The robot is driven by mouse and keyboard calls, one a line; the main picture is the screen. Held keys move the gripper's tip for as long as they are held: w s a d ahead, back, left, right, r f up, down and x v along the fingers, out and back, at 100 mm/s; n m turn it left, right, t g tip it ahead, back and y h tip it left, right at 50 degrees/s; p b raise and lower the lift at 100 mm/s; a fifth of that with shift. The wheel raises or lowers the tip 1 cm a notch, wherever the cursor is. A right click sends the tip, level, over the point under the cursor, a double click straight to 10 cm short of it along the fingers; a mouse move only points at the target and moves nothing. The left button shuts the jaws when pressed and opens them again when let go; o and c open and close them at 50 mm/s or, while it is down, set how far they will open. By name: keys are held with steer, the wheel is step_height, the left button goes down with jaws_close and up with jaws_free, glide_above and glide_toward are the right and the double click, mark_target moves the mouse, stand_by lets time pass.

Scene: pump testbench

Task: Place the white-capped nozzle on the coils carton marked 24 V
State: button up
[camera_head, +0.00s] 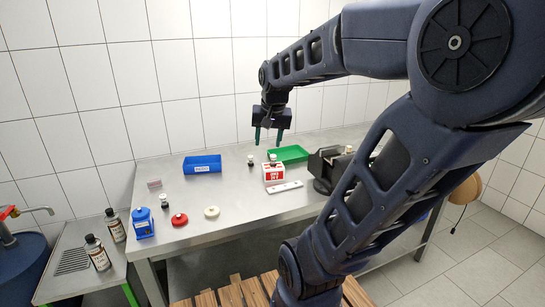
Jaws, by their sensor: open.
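The red and white carton (274,174) stands on the steel table; its print is too small to read surely. A small white-capped nozzle (273,159) appears upright on the carton's top, apart from my gripper. Another small dark piece with a light cap (251,160) stands on the table left of the carton, and another (164,201) is further left. My gripper (268,138) hangs above and behind the carton, its two green fingers apart with nothing between them.
A blue bin (202,165) stands left and a green tray (288,154) behind the carton. A dark vise-like fixture (325,170) is close on the right. A pale plate (285,187) lies in front. A red disc (179,219) and white ring (211,212) lie front left.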

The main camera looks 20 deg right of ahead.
steer(key=s+a+f+n+t, duration=0.1)
steer(key=s+n, duration=0.3)
steer(key=s, duration=0.4)
steer(key=shift+a+f, duration=0.5)
